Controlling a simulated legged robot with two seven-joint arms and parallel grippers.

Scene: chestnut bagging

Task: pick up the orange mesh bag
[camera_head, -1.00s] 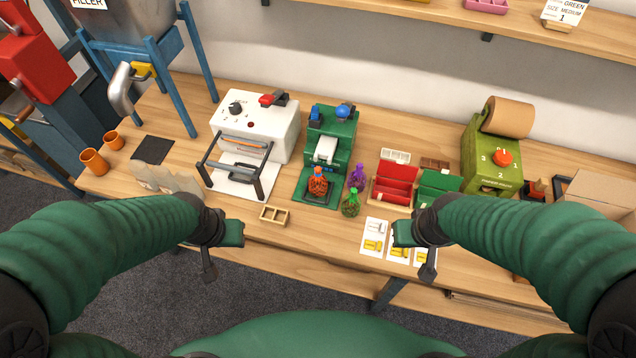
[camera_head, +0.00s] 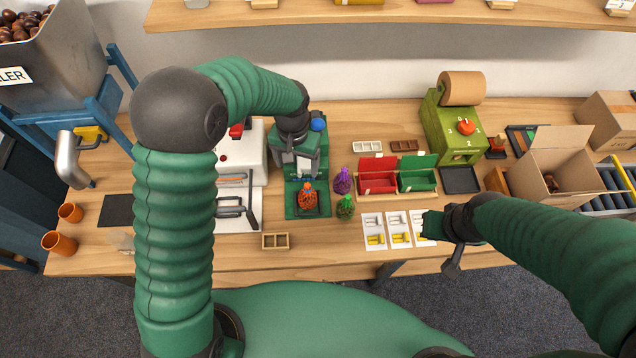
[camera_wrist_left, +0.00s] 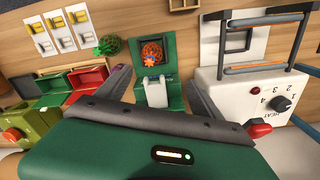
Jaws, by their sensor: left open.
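The orange mesh bag (camera_head: 308,195) stands on the base plate of the green machine (camera_head: 322,150). It also shows in the left wrist view (camera_wrist_left: 152,52), lying between the two spread fingers and beyond their tips. My left gripper (camera_head: 299,173) is open just behind and above the bag, in front of the green machine, and its fingers are apart from the bag. My right gripper (camera_head: 440,228) is at the right, over the front edge of the white cards; its jaw opening is not clear.
A purple mesh bag (camera_head: 342,181) and a green mesh bag (camera_head: 345,207) stand just right of the orange one. The white sealer (camera_head: 240,215) is close on the left. A small wooden tray (camera_head: 275,241) lies in front. Red and green bins (camera_head: 377,182) are further right.

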